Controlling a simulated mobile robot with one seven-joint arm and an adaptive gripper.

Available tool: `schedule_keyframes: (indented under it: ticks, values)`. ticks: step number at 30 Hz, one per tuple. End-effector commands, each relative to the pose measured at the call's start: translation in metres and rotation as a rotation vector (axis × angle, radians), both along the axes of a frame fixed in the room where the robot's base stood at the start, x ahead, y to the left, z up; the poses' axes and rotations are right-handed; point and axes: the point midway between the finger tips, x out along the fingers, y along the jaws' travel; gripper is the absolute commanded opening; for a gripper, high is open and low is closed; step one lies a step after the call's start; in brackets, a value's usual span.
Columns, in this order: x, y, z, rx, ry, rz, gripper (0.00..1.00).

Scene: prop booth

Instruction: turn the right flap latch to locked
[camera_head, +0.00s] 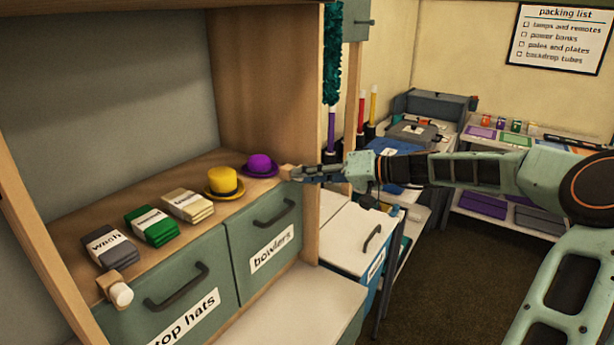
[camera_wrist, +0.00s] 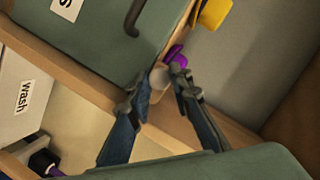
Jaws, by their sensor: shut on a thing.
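The right flap latch is a small wooden block (camera_head: 287,171) at the right end of the shelf's front edge, above the flap labelled "bowlers" (camera_head: 262,236). My gripper (camera_head: 298,173) reaches it from the right and is shut on it. In the wrist view my two fingers (camera_wrist: 157,80) stand on either side of the latch's pale round knob (camera_wrist: 160,76). The fingers hide part of the latch, so I cannot tell its exact turn. The left latch (camera_head: 121,293), with a white knob, sits near the "top hats" flap (camera_head: 180,290).
A yellow hat (camera_head: 222,181) and a purple hat (camera_head: 259,163) stand on the shelf close to the right latch. Folded grey, green and cream cloths lie farther left. A wooden upright (camera_head: 311,140) rises just behind my gripper. Tables with props stand at the back right.

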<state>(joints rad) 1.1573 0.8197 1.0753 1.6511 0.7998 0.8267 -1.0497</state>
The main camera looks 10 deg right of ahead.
Motion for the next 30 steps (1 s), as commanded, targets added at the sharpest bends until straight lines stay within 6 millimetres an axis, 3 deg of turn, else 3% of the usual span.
schedule_keyframes:
  ticks: [16, 30]
  values:
    - [0.0006, -0.0009, -0.0002, 0.058, 0.06, -0.001, 0.0]
    - [0.0017, -0.0017, -0.0023, 0.341, 0.342, 0.0, 0.0]
